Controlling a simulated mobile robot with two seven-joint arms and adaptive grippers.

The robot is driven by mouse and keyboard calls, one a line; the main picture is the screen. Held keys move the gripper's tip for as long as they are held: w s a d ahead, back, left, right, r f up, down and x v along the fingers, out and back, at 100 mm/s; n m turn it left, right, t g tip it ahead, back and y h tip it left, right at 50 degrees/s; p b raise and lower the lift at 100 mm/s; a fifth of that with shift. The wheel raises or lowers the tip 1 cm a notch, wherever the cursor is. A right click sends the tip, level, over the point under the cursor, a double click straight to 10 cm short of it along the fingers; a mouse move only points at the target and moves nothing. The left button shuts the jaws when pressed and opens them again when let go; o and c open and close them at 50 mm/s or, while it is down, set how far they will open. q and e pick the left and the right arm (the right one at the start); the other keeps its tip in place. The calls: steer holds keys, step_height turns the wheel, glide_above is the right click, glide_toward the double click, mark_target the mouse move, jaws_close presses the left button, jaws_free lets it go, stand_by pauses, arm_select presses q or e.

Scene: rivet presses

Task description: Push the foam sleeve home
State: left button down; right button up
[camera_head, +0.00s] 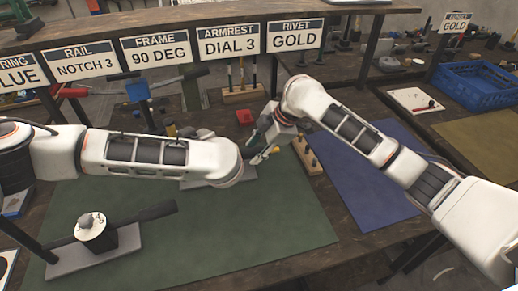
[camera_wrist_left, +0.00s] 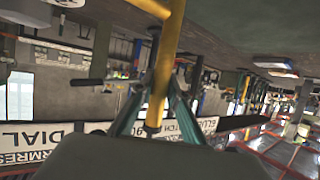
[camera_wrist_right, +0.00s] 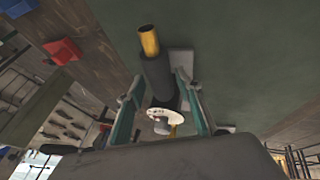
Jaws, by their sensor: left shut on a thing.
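The foam sleeve (camera_wrist_right: 160,80) is a dark cylinder in the right wrist view, around a yellow tube (camera_wrist_right: 149,40) whose end sticks out of it. A white disc with holes (camera_wrist_right: 165,118) shows below the sleeve. My right gripper (camera_head: 263,154) is open, its fingers on either side of the sleeve in the right wrist view (camera_wrist_right: 160,88); I cannot tell if they touch it. My left gripper (camera_wrist_left: 154,100) is shut on a yellow tube (camera_wrist_left: 165,60) in the left wrist view. In the head view its fingers and the sleeve are hidden behind my left wrist.
A fixture with a white cylinder and dark bar (camera_head: 95,232) stands on the green mat (camera_head: 275,215) at front left. The blue mat (camera_head: 365,195) lies to the right. Instruction signs (camera_head: 227,41), including ARMREST DIAL 3, hang behind. A blue crate (camera_head: 480,87) stands back right.

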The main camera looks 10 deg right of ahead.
steer(key=shift+d, duration=0.1)
steer(key=shift+d+r, duration=0.15)
steer(key=shift+r, duration=0.05)
arm_select(q)
steer(key=shift+a, duration=0.1)
arm_select(e)
steer(key=v, duration=1.1)
steer(key=shift+r, duration=0.2)
steer(key=shift+s+d, duration=0.1)
stand_by(0.4)
arm_select(q)
steer(key=c, duration=2.1)
jaws_free()
steer(key=shift+o, duration=1.1)
